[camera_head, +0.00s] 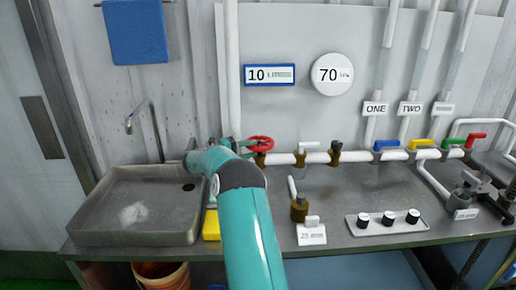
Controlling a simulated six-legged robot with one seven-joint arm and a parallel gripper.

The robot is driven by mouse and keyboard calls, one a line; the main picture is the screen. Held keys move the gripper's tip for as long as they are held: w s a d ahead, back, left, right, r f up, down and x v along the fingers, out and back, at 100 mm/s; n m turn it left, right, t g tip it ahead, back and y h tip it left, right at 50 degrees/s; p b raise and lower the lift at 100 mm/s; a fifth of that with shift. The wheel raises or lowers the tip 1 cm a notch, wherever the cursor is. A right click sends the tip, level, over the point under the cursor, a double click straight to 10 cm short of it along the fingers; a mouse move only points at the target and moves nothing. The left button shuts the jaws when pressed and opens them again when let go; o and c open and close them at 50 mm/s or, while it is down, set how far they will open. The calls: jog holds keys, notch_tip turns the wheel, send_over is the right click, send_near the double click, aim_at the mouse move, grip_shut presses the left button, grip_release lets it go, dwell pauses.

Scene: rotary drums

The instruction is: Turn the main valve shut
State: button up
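A red handwheel (261,143) sits on the white horizontal pipe at the back of the counter, beside the tall white vertical pipe. No label marks it as the main valve. My teal arm rises from the bottom and bends in front of the counter. Its far end, with my gripper (233,144), is close to the left side of the red wheel. The gripper is small and partly hidden by my arm. I cannot tell whether it touches the wheel or whether its fingers are open.
A metal sink (130,222) with a tap (143,117) is on the left. Blue (386,144), yellow (421,142) and red (475,139) lever handles line the pipe at right. A brass valve (299,209) and a knob panel (388,222) stand on the counter. A yellow block (211,225) lies beside my arm.

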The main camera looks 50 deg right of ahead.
jog(key=v, duration=0.9)
jog(key=shift+a, duration=0.2)
jog(key=shift+w, duration=0.1)
